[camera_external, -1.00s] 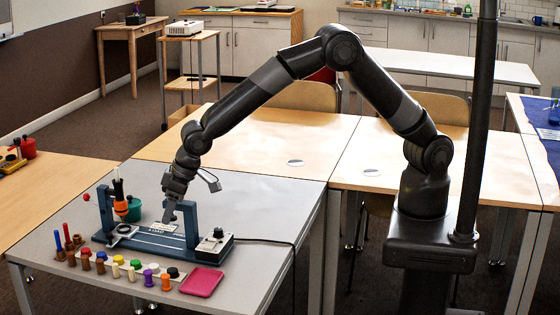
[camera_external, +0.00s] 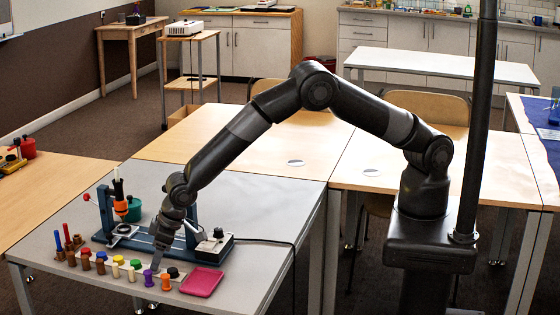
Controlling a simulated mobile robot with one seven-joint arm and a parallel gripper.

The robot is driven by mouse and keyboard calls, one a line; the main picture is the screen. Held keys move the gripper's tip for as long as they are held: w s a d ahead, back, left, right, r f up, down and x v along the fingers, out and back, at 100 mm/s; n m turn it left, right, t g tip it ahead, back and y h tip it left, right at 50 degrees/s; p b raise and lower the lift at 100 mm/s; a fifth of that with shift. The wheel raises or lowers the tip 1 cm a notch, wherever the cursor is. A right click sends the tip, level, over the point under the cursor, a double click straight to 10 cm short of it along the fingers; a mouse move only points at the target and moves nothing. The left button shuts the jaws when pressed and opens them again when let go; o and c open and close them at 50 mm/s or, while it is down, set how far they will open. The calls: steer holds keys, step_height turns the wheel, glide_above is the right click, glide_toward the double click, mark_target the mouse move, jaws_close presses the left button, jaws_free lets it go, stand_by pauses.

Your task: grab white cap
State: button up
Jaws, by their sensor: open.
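My gripper (camera_external: 158,267) points down at this row, between the green cap (camera_external: 135,262) and the black cap (camera_external: 172,272). The white cap stands in that gap in the earlier view; now my gripper covers the spot and I cannot make the cap out. The jaws are open, and their exact position around or above the cap cannot be told. A purple peg (camera_external: 149,279) and an orange peg (camera_external: 166,283) stand just in front.
A blue fixture with uprights (camera_external: 105,210) stands behind the row, close to my wrist. A teal pot (camera_external: 134,210) is at the back. The table's back right is clear.

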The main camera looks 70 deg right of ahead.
steer(key=shift+x, duration=1.05)
steer(key=shift+c, duration=0.5)
steer(key=c, duration=1)
